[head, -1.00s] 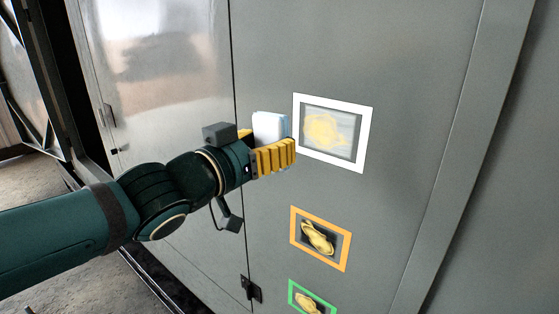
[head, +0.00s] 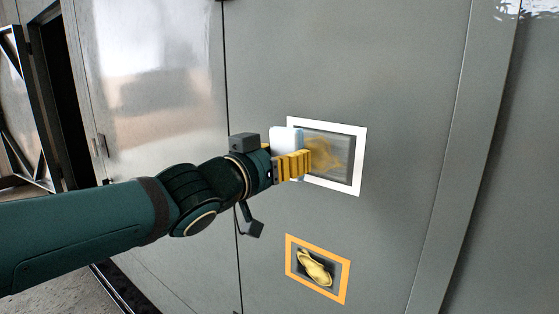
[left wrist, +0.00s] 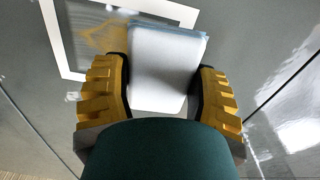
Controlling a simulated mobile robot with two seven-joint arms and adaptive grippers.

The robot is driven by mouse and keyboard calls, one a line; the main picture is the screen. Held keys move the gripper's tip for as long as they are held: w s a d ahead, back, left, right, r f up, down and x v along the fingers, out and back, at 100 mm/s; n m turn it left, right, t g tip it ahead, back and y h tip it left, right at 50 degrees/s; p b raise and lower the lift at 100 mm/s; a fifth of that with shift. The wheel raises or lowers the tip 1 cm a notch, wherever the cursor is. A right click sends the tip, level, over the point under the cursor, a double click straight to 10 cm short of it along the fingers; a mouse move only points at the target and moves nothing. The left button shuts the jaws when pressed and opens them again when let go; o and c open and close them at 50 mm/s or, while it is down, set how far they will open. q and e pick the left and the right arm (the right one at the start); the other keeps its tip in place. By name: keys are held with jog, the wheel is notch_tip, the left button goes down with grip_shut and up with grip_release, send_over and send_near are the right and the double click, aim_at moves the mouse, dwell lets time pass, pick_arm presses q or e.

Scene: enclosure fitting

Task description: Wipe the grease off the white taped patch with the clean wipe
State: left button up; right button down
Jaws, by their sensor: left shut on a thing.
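The white taped patch (head: 361,165) is a white square frame on the grey cabinet face, with a yellowish grease smear (head: 325,153) inside it. My left gripper (head: 294,165) is shut on the clean wipe (head: 283,139), a white and pale blue folded pad. The wipe is at the left edge of the patch and hides part of it. In the left wrist view the wipe (left wrist: 165,70) sits between the yellow fingers, and its far edge overlaps the frame (left wrist: 62,45). I cannot tell whether it touches the surface. My right gripper is not in view.
An orange taped patch (head: 347,280) with a thick yellow smear lies below the white one. A seam runs down the cabinet left of the patches, beside a shiny door panel (head: 150,80). A vertical edge (head: 445,170) stands to the right.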

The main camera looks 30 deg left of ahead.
aim_at(333, 157)
pick_arm(q)
jog(key=shift+w+d+b, duration=0.1)
jog(key=shift+w+b, duration=0.55)
jog(key=shift+w, duration=0.55)
dwell(0.6)
jog(key=shift+s+d+f+b, duration=0.1)
jog(key=shift+d+f+b, duration=0.05)
jog(key=shift+d+b, duration=1.55)
jog(key=shift+b, duration=0.25)
jog(key=d+b, duration=0.2)
jog(key=b, duration=0.1)
jog(key=shift+s+d, duration=0.1)
jog(key=shift+d+b, duration=0.6)
jog(key=shift+b, duration=0.05)
